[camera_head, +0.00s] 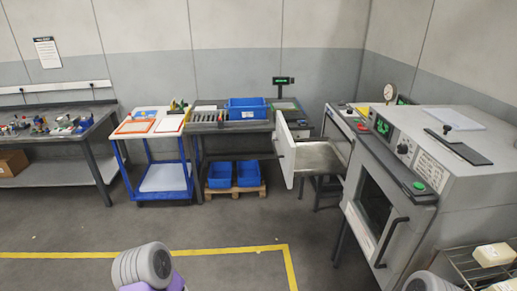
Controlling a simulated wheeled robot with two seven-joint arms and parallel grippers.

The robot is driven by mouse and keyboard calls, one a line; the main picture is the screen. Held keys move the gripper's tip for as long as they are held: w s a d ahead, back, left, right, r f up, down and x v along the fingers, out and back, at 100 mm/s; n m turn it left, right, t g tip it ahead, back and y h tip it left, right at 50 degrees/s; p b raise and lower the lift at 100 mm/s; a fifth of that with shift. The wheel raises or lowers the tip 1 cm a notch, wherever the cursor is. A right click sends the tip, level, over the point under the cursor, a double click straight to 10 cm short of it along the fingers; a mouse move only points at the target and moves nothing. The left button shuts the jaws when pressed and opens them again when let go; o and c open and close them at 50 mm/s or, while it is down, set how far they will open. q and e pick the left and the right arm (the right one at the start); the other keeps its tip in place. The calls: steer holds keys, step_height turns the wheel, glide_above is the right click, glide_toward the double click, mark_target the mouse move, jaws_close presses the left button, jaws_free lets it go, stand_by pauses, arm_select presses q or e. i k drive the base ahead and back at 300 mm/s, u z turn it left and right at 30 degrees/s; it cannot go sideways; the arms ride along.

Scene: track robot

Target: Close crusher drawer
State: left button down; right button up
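The crusher drawer (317,156) stands pulled out to the left from a bench-height unit (343,122) at the right of the middle. Its tall white front panel (285,153) faces left, and its grey metal tray is visible and looks empty. Parts of my own arms show at the bottom edge, one grey and purple at the lower left and one grey at the lower right. Neither gripper's fingers are in view. Both arm parts are well short of the drawer in the picture.
A large grey machine (455,175) with a windowed door and black handle stands at the right, partly hiding the unit. A blue-framed cart (164,178), a workbench (75,150) and blue bins (220,175) on a pallet stand behind. The floor before the drawer is clear.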

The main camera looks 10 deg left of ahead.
mark_target(312, 156)
steer(key=u, duration=0.4)
steer(key=i, duration=2.5)
steer(key=z, duration=0.1)
